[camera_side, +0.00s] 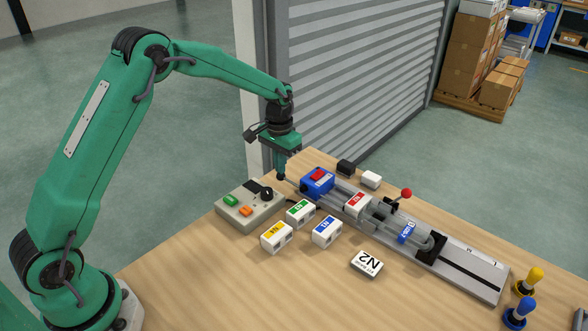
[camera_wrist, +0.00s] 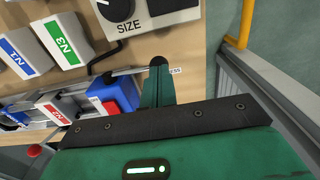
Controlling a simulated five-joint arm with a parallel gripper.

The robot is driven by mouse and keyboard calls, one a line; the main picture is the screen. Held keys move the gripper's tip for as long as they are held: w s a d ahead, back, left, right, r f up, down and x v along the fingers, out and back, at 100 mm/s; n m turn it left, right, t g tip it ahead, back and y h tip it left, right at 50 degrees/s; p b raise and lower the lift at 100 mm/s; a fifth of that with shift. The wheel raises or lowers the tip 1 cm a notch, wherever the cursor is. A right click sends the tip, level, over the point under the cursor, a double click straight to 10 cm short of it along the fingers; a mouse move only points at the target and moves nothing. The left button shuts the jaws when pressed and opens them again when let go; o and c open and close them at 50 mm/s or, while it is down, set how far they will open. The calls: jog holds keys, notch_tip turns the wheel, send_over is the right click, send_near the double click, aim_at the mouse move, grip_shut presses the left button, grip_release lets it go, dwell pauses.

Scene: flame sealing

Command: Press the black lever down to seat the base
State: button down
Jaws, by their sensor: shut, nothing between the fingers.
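My gripper (camera_side: 281,174) points down at the left end of the long grey fixture (camera_side: 465,275), with its fingers together and empty. In the wrist view the dark fingertip (camera_wrist: 158,62) is beside a small white label (camera_wrist: 176,70) reading "ESS", its start covered. The black lever cannot be made out for certain; it may be under or behind the fingertip. Contact cannot be judged. A blue block with a red top (camera_side: 317,181) is on the fixture just right of the gripper; it also shows in the wrist view (camera_wrist: 113,94). I cannot tell which part is the base.
A control box (camera_side: 250,207) with a black knob stands left of the fixture. White blocks with yellow (camera_side: 276,237), green (camera_side: 300,212) and blue (camera_side: 326,231) labels stand in front. A red-ball handle (camera_side: 406,193) rises from the fixture. A grey shutter (camera_side: 350,80) stands behind.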

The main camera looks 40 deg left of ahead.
jog(key=shift+r, duration=0.15)
dwell(0.3)
notch_tip(320, 180, up, 9)
jog(key=d, duration=0.1)
jog(key=shift+d, duration=0.25)
dwell(1.4)
dwell(0.4)
jog(key=s+r+t, duration=0.3)
jog(key=s+r, duration=0.9)
jog(key=s, duration=0.3)
jog(key=s+f+t, duration=0.2)
jog(key=s, duration=1.4)
jog(key=shift+s+d+t, duration=0.3)
jog(key=shift+s+d, duration=0.05)
jog(key=shift+d, duration=0.1)
